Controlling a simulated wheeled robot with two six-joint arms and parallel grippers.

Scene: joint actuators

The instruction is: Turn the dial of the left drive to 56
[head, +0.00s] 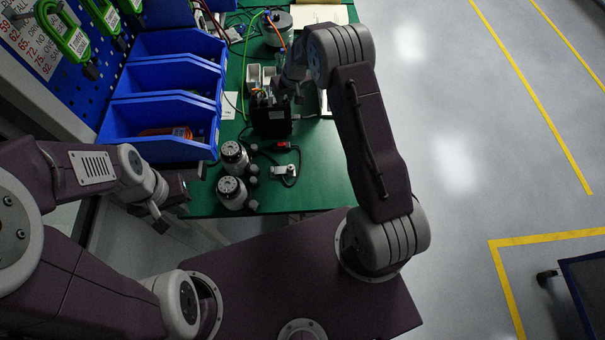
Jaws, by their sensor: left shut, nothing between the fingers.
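Two grey cylindrical units with round dial-like tops stand near the front left of the green bench, one (234,155) behind the other (232,191). A larger grey round unit (277,27) stands at the back. I cannot tell which is the left drive, and no dial numbers are readable. My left gripper (163,216) is shut and empty, off the bench's front left corner and left of the two units, touching neither. My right gripper (268,96) is over the middle of the bench by a black box-like part (272,119); its fingers are too unclear to judge.
Blue bins (160,118) line the bench's left side, one holding an orange item (166,132). A small bracket with a black cable (285,171) lies right of the units. Green clips (64,33) hang on the blue pegboard. The bench's front right surface (325,185) is clear.

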